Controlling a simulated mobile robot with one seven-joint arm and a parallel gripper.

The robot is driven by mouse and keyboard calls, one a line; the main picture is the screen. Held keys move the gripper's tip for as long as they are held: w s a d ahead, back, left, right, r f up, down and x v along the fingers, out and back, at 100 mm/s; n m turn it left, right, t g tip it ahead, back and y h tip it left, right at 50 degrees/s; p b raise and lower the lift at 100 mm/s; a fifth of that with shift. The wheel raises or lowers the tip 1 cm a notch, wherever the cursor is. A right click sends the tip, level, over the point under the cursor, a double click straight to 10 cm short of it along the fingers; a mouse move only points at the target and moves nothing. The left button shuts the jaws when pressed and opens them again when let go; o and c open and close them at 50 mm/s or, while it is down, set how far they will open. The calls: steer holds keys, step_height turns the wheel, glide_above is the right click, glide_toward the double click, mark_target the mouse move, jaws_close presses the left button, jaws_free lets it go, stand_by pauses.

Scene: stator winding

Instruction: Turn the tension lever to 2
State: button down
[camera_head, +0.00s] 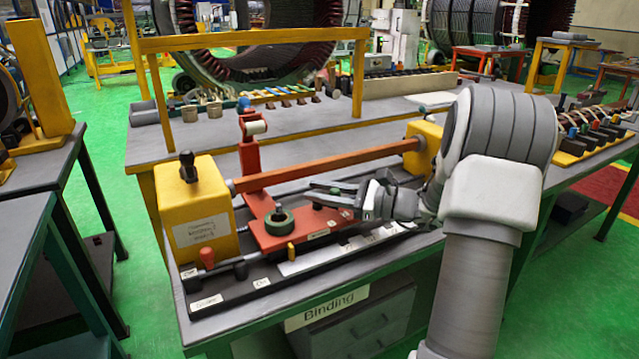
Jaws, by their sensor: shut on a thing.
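My gripper (322,191) reaches in from the right, over the red base plate (268,240) of the binding device on the bench. Its dark fingers are closed together around a small part that they largely hide, apparently the tension lever. The lever's angle and any number marks cannot be read. A dark green ring (279,220) sits on the plate to the left of the fingertips.
A yellow block (197,214) with a black knob stands left, joined by an orange bar (320,166) to another yellow block (424,146). A red post with a white spool (255,127) rises behind my gripper. A small red knob (207,256) stands at the front left.

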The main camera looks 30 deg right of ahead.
steer(key=shift+n+g+y+p, duration=0.4)
steer(key=shift+n+g+y, duration=0.2)
steer(key=shift+g, duration=0.1)
steer(key=c, duration=0.6)
jaws_free()
steer(key=shift+c, duration=0.2)
steer(key=shift+d, duration=0.15)
steer(key=p+v, duration=0.2)
steer(key=v, duration=1.5)
steer(key=shift+s, duration=0.1)
